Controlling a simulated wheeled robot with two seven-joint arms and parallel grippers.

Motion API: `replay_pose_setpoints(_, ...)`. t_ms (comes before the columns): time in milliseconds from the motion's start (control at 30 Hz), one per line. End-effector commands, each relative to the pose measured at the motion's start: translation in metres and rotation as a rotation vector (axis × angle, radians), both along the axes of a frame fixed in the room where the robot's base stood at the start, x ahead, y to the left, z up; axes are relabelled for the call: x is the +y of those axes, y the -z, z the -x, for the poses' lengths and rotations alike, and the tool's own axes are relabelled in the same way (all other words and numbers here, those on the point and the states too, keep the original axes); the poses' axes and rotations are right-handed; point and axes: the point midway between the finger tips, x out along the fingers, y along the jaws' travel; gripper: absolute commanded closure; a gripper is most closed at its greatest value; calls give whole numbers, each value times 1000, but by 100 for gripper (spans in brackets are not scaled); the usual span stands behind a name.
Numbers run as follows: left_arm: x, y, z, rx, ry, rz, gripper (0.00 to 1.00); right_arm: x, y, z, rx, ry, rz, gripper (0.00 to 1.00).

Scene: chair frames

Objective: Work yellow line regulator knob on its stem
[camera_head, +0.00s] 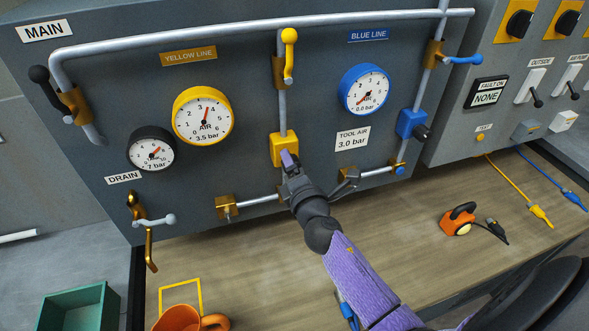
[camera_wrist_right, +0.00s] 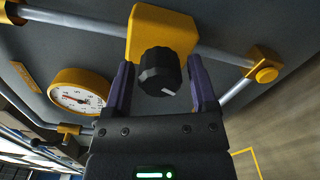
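The yellow line regulator (camera_head: 283,146) is a yellow block on the pipe below the yellow-handled valve; in the wrist view its block (camera_wrist_right: 168,28) is at the top. Its black knob (camera_wrist_right: 160,74) has a pale mark and is hidden in the head view behind my right gripper (camera_head: 291,163). In the wrist view the purple fingers of the right gripper (camera_wrist_right: 159,80) stand open, one on each side of the knob, with narrow gaps. The yellow line gauge (camera_head: 203,115) reads 3.5 bar. My left gripper is not in view.
The tool air label (camera_head: 352,138) says 3.0 bar. A blue regulator (camera_head: 411,124) and blue gauge (camera_head: 364,90) are to the right. The drain valve (camera_head: 150,219) is low left. An orange mug (camera_head: 177,319) and orange clamp-like item (camera_head: 459,219) are on the wooden bench (camera_head: 260,270).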

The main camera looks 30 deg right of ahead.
Motion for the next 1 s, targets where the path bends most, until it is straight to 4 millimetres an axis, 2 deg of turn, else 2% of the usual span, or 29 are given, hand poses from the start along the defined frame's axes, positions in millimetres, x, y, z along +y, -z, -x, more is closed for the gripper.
replay_pose_setpoints(33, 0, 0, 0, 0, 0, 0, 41, 0, 0, 0, 0, 0, 0, 40)
replay_pose_setpoints(300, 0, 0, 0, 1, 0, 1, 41, 0, 0, 0, 0, 0, -1, 97)
replay_pose_setpoints(333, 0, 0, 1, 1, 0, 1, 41, 0, 0, 0, 0, 0, -1, 100)
replay_pose_setpoints(900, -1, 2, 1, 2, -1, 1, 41, -2, 0, -8, 0, 0, -1, 100)
replay_pose_setpoints(933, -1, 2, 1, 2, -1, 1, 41, -2, 0, -8, 0, 0, -1, 44)
replay_pose_setpoints(1000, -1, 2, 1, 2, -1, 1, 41, -2, 0, -8, 0, 0, -1, 29)
